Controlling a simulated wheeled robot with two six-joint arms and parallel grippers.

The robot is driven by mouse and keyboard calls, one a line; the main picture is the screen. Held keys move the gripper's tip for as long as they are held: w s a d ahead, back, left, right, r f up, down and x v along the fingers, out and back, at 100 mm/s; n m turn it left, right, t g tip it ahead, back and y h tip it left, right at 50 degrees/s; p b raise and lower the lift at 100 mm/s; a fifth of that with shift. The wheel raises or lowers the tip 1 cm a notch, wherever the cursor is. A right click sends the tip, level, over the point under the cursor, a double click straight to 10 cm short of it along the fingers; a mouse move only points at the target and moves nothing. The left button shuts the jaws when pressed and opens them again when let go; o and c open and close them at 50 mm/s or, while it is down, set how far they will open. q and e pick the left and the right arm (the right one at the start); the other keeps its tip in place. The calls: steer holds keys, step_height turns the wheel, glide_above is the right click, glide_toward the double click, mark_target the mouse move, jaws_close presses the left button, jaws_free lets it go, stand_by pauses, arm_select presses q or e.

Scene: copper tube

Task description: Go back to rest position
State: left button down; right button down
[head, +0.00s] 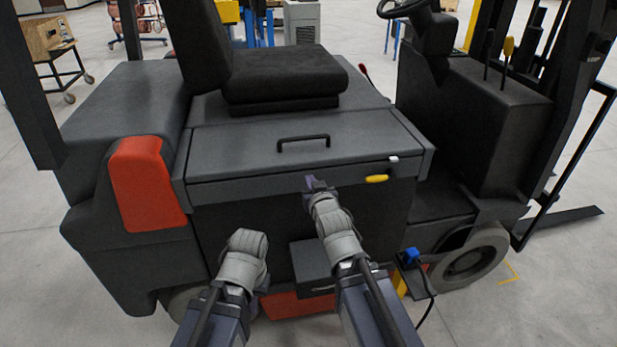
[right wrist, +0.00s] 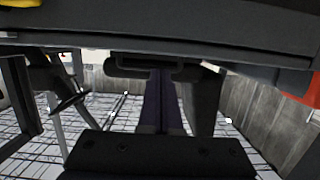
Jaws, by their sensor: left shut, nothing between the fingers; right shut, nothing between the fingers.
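My right gripper (head: 318,186) is in front of the upper edge of the forklift's dark side, just below the hood (head: 240,150) and its black handle (head: 303,143). It is shut and empty; its narrow dark fingers also show in the right wrist view (right wrist: 163,100). I cannot tell whether it touches the hood's edge. My left gripper (head: 263,283) is lower and to the left, mostly hidden behind its grey wrist. It is shut with nothing in it, in front of the forklift's lower side. The hood looks closed.
A yellow latch (head: 376,179) is on the hood's front, right of my right gripper. A blue connector (head: 410,255) with a black cable sits low at the right, near the wheel (head: 470,262). A dark box-shaped step (head: 308,262) lies between my arms. Clear floor (head: 560,290) is at the right.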

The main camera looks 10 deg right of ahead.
steer(key=s+a+f+n+g, duration=0.1)
steer(key=s+a+f+g, duration=0.3)
steer(key=f, duration=0.3)
steer(key=s+a+f+n+g, duration=0.1)
steer(key=s+a+f+g, duration=0.1)
steer(key=s+f+g, duration=0.35)
arm_select(q)
steer(key=shift+w+f, duration=0.1)
steer(key=shift+w, duration=0.2)
arm_select(e)
steer(key=s+f+g+h, duration=0.1)
steer(key=s+f+g, duration=0.1)
steer(key=s, duration=0.5)
steer(key=s+f+n+g+h, duration=0.1)
steer(key=s+f+g, duration=0.1)
steer(key=s+g, duration=0.2)
steer(key=s+a, duration=0.1)
steer(key=s, duration=0.2)
steer(key=shift+f, duration=0.2)
